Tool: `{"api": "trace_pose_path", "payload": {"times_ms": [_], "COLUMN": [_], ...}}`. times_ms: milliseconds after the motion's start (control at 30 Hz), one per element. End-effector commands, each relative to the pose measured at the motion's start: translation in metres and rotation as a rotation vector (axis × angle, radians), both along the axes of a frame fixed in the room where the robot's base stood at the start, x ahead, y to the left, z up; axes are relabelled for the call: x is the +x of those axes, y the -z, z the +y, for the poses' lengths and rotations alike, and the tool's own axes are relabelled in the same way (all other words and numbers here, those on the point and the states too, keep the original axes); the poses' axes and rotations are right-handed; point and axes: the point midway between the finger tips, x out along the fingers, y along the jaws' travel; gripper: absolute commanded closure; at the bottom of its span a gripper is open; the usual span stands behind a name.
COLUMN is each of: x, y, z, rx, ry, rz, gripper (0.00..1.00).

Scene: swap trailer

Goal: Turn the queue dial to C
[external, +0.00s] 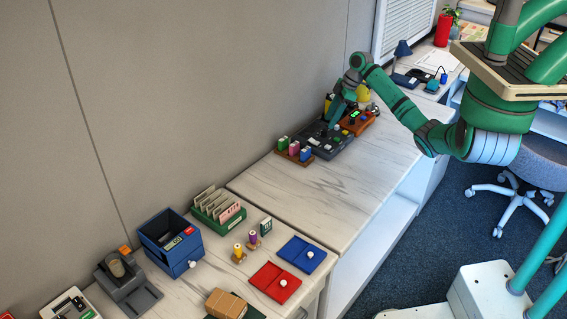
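My arm reaches from the right over the far part of the counter. My gripper (334,122) points down at a dark grey console (325,140) with several small parts on its top. The fingertips are close to the console's top; I cannot tell if they touch it. They are too small here to show whether they are open or shut. An orange-brown device (357,122) with a small green light stands just right of the console. I cannot make out the queue dial, its letters or its setting; my gripper and arm hide part of this area.
A rack of green, pink and blue pieces (294,150) stands left of the console. Nearer are a blue box (170,243), a green card holder (218,208), a red tray (275,284) and a blue tray (301,254). The middle counter (300,195) is clear. A wall runs behind.

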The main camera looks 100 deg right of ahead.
Motion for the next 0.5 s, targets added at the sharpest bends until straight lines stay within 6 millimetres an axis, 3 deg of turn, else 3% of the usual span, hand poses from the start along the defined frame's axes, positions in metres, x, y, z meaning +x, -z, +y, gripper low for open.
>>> {"api": "trace_pose_path", "payload": {"times_ms": [200,500], "x": [0.013,0.020], "y": [0.031,0.047], "z": [0.000,0.000], "rx": [0.001,0.000], "ry": [0.001,0.001], "rz": [0.000,0.000], "gripper": [0.60,0.60]}}
